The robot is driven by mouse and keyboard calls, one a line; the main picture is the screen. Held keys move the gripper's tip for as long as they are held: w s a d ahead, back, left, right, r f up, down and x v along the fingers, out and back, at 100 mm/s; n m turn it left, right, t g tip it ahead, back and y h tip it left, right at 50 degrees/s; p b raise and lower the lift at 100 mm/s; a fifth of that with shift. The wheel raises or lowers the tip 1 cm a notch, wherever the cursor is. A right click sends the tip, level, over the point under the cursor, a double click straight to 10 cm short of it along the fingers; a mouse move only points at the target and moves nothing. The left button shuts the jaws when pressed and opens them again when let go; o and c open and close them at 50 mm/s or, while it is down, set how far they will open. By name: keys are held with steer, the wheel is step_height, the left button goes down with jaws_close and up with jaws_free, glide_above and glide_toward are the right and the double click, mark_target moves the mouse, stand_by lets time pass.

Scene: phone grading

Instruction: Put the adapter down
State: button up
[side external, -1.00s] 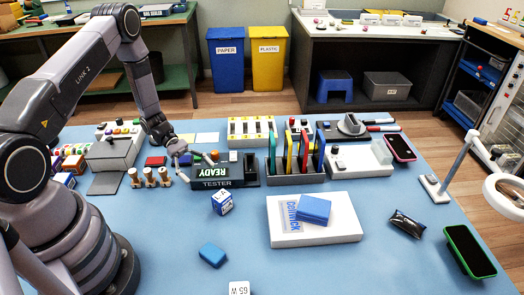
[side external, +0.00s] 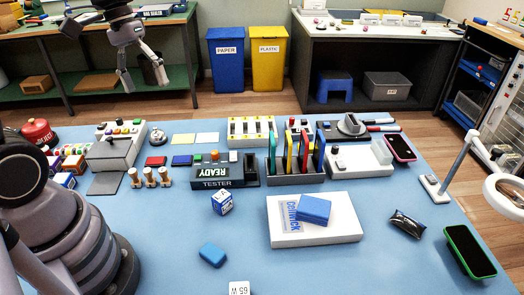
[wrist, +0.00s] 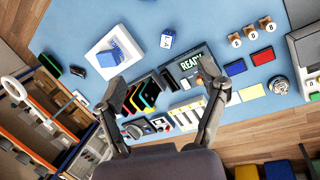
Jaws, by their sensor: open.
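My gripper (side external: 143,78) is raised high above the back left of the blue bench, its fingers spread and empty. The wrist view also shows my gripper (wrist: 158,85) open, with nothing between its fingers. A white block marked 65 W (side external: 239,288), which looks like a power adapter, is at the front edge of the side view, partly cut off. A small blue and white cube with a printed label (side external: 222,202) sits on the mat in front of the tester (side external: 217,184); it also shows in the wrist view (wrist: 167,40). I cannot tell for certain which is the adapter.
The tester reads READY. A rack of coloured upright phones (side external: 295,175) stands right of it. A white box (side external: 345,228) bears a blue block (side external: 314,209). Another blue block (side external: 212,254) lies in front. Wooden pegs (side external: 150,178) stand at left. Bare mat surrounds the cube.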

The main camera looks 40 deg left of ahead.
steer(key=s+r+m+t+y, duration=0.3)
steer(key=s+r+m+t, duration=0.1)
steer(key=s, duration=0.5)
steer(key=shift+a+r+m+t, duration=0.15)
steer(key=shift+r+m+t, duration=0.25)
steer(key=shift+r+t, duration=0.4)
steer(key=shift+s+r, duration=0.1)
steer(key=shift+r, duration=0.05)
